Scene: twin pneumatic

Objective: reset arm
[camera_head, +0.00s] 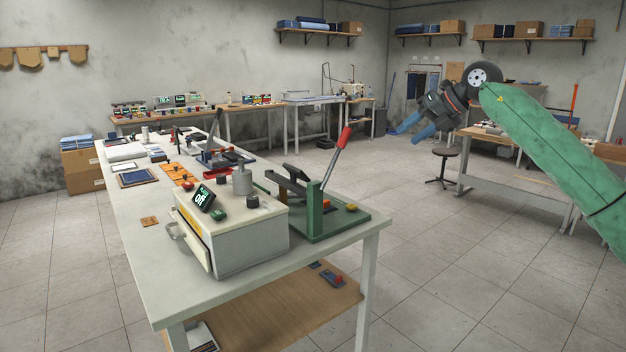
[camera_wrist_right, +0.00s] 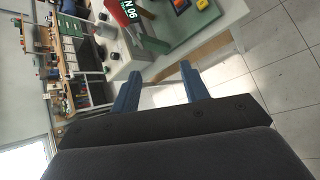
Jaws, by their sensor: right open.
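My right arm, in a green sleeve, comes in from the right in the head view. Its right gripper (camera_head: 416,127) is raised in the air to the right of the white workbench (camera_head: 322,248). Its two blue fingers are apart with nothing between them. In the right wrist view the open right gripper (camera_wrist_right: 160,88) points toward the bench edge and touches nothing. My left gripper does not show in either view.
On the bench stand a white box machine (camera_head: 245,240) with a small display and a green lever press (camera_head: 318,210) with a red handle (camera_head: 344,137). A stool (camera_head: 446,153) and another bench (camera_head: 505,172) stand behind the right arm.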

